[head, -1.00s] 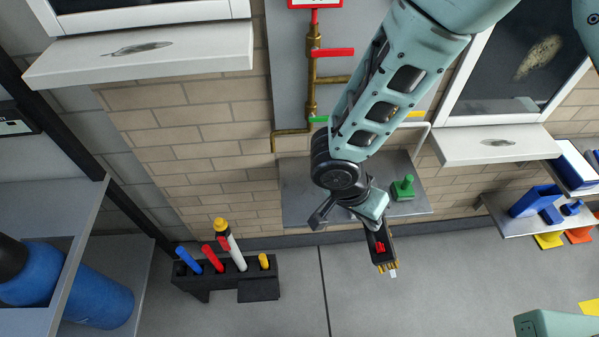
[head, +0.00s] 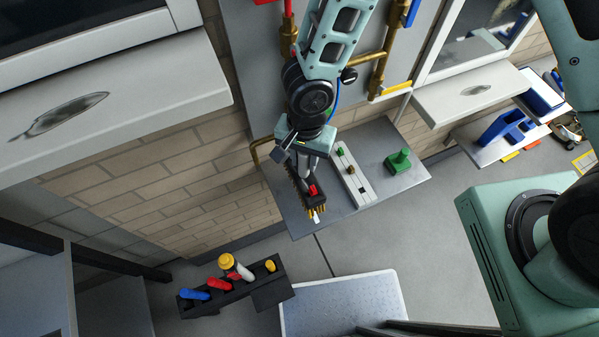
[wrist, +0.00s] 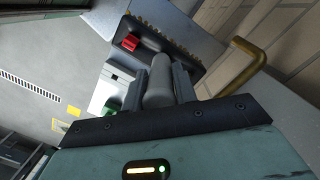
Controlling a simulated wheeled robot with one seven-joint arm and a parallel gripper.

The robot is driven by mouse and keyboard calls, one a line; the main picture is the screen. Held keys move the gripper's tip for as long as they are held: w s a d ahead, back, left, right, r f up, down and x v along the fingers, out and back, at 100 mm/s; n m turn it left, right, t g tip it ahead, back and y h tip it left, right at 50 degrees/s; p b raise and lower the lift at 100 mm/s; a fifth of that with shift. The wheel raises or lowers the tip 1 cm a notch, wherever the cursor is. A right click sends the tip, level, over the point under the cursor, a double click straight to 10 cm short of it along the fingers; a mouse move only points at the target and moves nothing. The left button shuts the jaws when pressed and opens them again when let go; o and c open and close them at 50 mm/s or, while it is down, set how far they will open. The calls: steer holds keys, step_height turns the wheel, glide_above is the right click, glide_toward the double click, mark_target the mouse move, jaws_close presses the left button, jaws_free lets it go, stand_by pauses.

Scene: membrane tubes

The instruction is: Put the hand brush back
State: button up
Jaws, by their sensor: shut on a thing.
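My gripper (head: 307,165) is shut on the grey handle of the hand brush (head: 312,199) and holds it over the left part of the grey shelf (head: 395,188). The brush has a dark head with yellowish bristles, a red part on it and a white tip. In the wrist view the brush head (wrist: 190,50) lies beyond the fingers, and the grey handle (wrist: 158,85) sits between them. Whether the brush touches the shelf cannot be told.
A white strip (head: 355,183) with small green and brass-coloured parts and a green stamp-like block (head: 399,161) are on the shelf. Brass pipes (head: 376,68) run on the wall behind. A black rack (head: 235,296) with several coloured handles stands lower left. A pale panel (head: 340,302) is below the shelf.

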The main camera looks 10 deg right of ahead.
mark_target(304, 173)
steer(key=shift+f+p, duration=0.5)
steer(key=shift+f, duration=2.8)
steer(key=o, duration=1)
steer(key=shift+o, duration=0.2)
steer(key=r, duration=0.7)
steer(key=w+r+b, duration=0.1)
steer(key=r, duration=0.3)
steer(key=shift+d+r, duration=0.1)
steer(key=shift+r, duration=0.15)
steer(key=shift+d+r, duration=0.15)
steer(key=shift+r, duration=0.45)
steer(key=s+d+r+n, duration=0.2)
steer(key=s+r+n, duration=0.2)
steer(key=r, duration=0.2)
steer(key=s+d+r+n, duration=0.3)
steer(key=s+r+n, duration=0.1)
steer(key=r, duration=0.3)
steer(key=s+d+r+n+t, duration=0.1)
steer(key=s+d+r+n, duration=0.1)
steer(key=s+r+n, duration=0.2)
step_height(304, 173, up, 3)
steer(key=shift+d+r+n+y, duration=0.1)
steer(key=shift+d+n+y, duration=0.2)
steer(key=shift+n, duration=0.3)
